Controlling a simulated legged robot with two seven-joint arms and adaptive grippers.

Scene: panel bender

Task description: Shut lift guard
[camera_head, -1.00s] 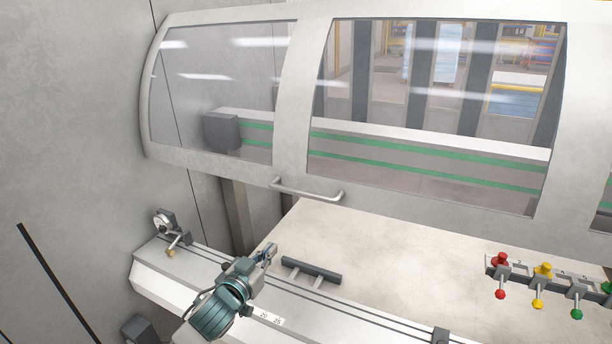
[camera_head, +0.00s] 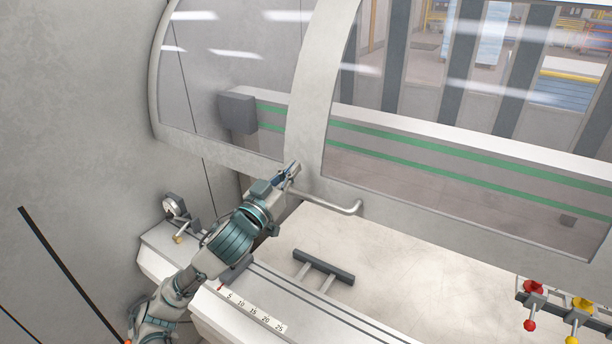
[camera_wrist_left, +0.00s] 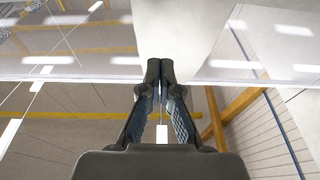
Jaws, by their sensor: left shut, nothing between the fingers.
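The lift guard (camera_head: 312,110) is a pale curved frame with clear windows, raised above the machine bed. Its metal bar handle (camera_head: 335,205) runs along the lower edge. My left gripper (camera_head: 292,171) is at the guard's lower edge, by the left end of the handle. Its fingers are shut and empty; whether they touch the guard I cannot tell. In the left wrist view the closed fingertips (camera_wrist_left: 160,68) point up, with the pale guard frame (camera_wrist_left: 185,30) beyond them. My right gripper is not in view.
The bed (camera_head: 390,260) lies below the guard, with a dark bar handle (camera_head: 323,267) on it. A scale strip (camera_head: 255,312) runs along the front ledge. A gauge (camera_head: 173,206) sits at the left. Red and yellow levers (camera_head: 532,288) stand at the lower right.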

